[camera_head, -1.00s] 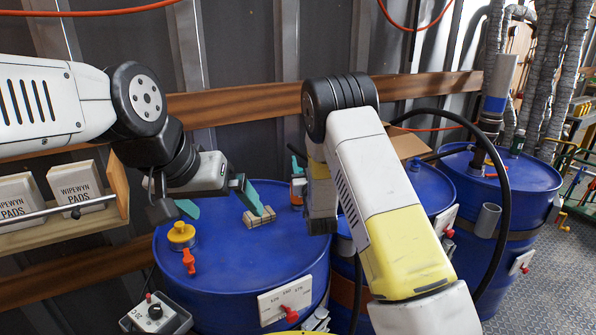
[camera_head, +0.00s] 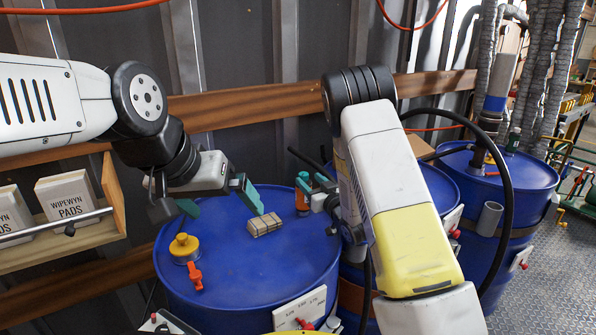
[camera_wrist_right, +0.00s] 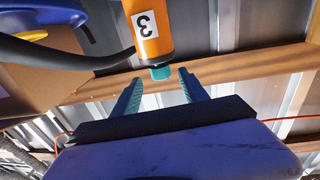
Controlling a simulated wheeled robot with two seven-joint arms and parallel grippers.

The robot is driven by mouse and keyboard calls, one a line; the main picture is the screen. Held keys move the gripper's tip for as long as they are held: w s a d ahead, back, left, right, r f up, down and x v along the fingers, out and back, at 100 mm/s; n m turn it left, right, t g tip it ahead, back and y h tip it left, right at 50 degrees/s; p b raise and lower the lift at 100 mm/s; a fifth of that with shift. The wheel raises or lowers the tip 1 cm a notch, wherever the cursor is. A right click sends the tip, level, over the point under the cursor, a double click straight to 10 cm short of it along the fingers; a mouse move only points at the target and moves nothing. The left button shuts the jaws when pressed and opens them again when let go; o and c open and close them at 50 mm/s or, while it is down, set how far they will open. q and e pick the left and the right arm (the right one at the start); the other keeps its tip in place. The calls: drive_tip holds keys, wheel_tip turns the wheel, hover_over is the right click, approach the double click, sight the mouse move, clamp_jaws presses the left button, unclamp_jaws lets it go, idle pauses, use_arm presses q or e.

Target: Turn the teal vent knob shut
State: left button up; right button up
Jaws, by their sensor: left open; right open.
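The teal knob (camera_wrist_right: 161,73) sits on the end of an orange cylinder (camera_wrist_right: 148,35) marked 3 in the right wrist view. My right gripper (camera_wrist_right: 158,76) is open, with a finger on either side of the knob near its tips; I cannot tell whether either touches. In the head view the orange cylinder (camera_head: 302,195) stands at the back right of the near blue drum, beside my right gripper (camera_head: 322,190). My left gripper (camera_head: 228,211) is open and empty above the same drum.
The near blue drum (camera_head: 235,270) carries a tied tan bundle (camera_head: 264,224), a yellow cap (camera_head: 184,246) and a red valve (camera_head: 195,275). A black hose (camera_head: 508,200) arches beside my right arm. A shelf with wipe pads (camera_head: 67,197) is at left.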

drive_tip(key=shift+w+a+f, duration=0.15)
drive_tip(key=shift+f, duration=0.05)
drive_tip(key=x, duration=0.7)
drive_tip(key=shift+w, duration=0.15)
drive_tip(key=shift+a, duration=0.1)
